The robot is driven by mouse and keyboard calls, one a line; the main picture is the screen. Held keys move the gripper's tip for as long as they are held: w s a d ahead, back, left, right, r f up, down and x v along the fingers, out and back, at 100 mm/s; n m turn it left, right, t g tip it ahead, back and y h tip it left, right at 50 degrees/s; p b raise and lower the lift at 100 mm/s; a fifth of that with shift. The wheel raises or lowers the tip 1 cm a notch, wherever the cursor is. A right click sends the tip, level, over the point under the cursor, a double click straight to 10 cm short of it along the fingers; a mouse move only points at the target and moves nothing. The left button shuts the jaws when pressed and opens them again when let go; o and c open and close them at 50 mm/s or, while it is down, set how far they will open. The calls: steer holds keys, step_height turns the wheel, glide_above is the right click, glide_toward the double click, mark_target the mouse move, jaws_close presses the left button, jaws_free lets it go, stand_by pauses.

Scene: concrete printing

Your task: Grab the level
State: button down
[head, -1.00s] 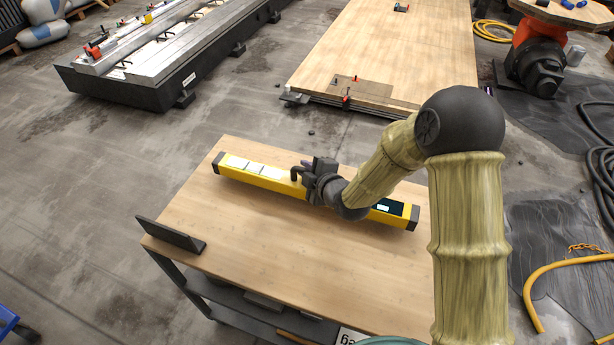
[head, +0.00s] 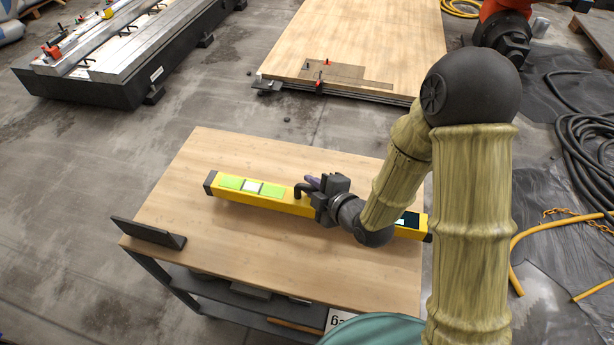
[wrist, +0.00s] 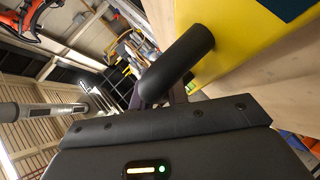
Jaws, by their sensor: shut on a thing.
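The level is a long yellow bar (head: 278,203) with black end caps, bright green panels on its left part and a dark display near its right end. It lies across the wooden cart top in the head view; whether it touches the wood or is slightly raised, I cannot tell. My forearm hides part of the level's right half.
The wooden cart top (head: 250,255) is mostly bare. A dark angled plate (head: 148,233) stands at its left edge. Behind lie a large wooden panel (head: 365,35) and a long grey form (head: 110,60). Hoses (head: 580,150) lie on the floor at right.

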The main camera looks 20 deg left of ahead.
steer(key=shift+p+v, duration=1.3)
steer(key=shift+p, duration=1.4)
steer(key=p, duration=0.1)
steer(key=d+p, duration=0.1)
steer(key=p, duration=0.1)
steer(key=shift+s+d+f, duration=0.1)
steer(key=shift+s+f, duration=0.05)
steer(key=shift+s, duration=0.15)
steer(key=s+p, duration=0.1)
steer(key=p, duration=0.1)
steer(key=shift+d+p, duration=0.35)
steer(key=shift+d, duration=0.05)
steer(key=shift+s+d+f+p, duration=0.1)
steer(key=shift+d+f+p, duration=0.1)
steer(key=shift+d+p, duration=0.1)
